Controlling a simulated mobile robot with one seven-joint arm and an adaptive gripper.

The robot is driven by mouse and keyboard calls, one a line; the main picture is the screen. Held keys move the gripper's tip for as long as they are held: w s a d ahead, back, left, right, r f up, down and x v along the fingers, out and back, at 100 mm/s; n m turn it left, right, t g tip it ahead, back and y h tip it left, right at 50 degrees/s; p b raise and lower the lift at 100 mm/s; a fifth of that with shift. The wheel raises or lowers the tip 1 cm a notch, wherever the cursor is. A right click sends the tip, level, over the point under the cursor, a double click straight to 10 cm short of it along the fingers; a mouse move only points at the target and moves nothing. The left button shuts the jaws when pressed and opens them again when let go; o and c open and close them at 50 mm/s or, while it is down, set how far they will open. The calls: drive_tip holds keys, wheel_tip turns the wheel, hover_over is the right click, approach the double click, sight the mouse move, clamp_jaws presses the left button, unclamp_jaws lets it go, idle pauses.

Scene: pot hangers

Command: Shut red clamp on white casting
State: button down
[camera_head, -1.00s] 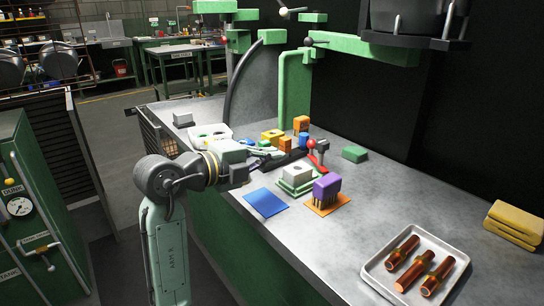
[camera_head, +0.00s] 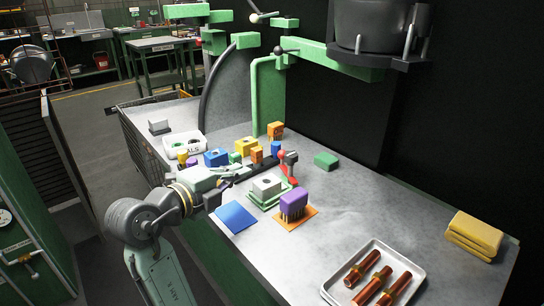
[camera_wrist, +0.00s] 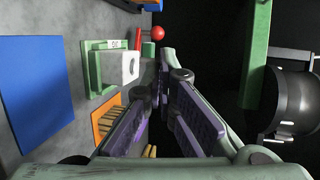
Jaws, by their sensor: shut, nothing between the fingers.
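The white casting (camera_head: 267,187) sits on a green fixture plate (camera_head: 257,203) on the bench; in the wrist view the casting (camera_wrist: 119,67) is left of my fingers. The red clamp (camera_head: 289,173) stands behind the casting, with its red ball knob raised. In the wrist view the red ball (camera_wrist: 157,33) shows just beyond my fingertips, slightly left. My gripper (camera_head: 238,176) is left of the casting, above the bench. In the wrist view my gripper's fingers (camera_wrist: 164,78) converge with nothing between them. Whether the clamp's arm touches the casting is unclear.
A purple brush (camera_head: 293,202) on an orange mat and a blue mat (camera_head: 238,217) flank the casting. Several coloured blocks and a white bin (camera_head: 184,146) stand behind my gripper. A tray (camera_head: 387,258) of copper parts lies front right. A green overhead arm (camera_head: 335,56) carries a dark pot.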

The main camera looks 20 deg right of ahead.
sight(280, 154)
drive_tip(key=p+x, duration=0.4)
drive_tip(key=x, duration=0.9)
drive_tip(key=shift+w+d+r+p, duration=0.1)
drive_tip(key=shift+d+r+p, duration=0.1)
drive_tip(key=shift+p, duration=0.1)
drive_tip(key=shift+w+d+f, duration=0.25)
drive_tip(key=shift+d, duration=0.05)
